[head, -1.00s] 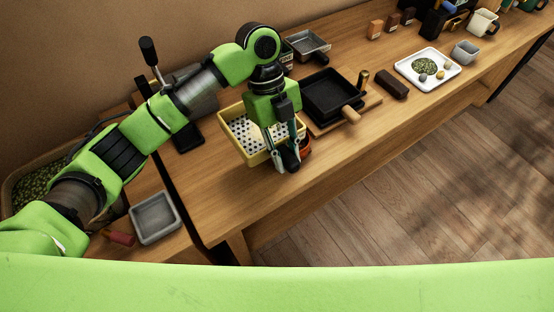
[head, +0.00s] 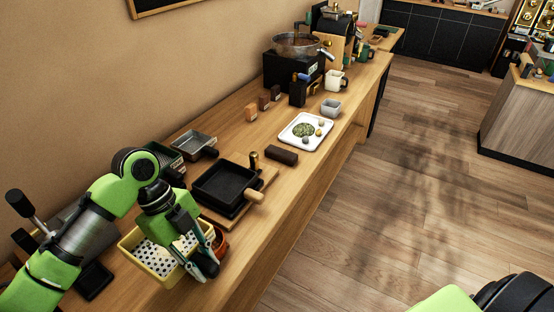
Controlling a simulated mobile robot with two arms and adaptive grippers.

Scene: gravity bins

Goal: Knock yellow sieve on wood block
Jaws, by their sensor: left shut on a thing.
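The yellow sieve (head: 138,254), a rectangular tray with a dotted pale bottom, is at the near left of the wooden table, partly hidden by my left arm. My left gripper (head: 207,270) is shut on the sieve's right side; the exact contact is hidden. I cannot tell whether the sieve touches the table. A dark brown wood block (head: 282,155) lies on the table beyond the black pan, apart from the sieve. My right gripper is out of view.
A square black pan (head: 224,187) sits on a board between sieve and block. A reddish-brown bowl (head: 220,244) is close behind my left gripper. A white tray (head: 306,130) holds green bits and small balls. Small blocks (head: 251,112) and a grey cup (head: 331,108) stand beyond.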

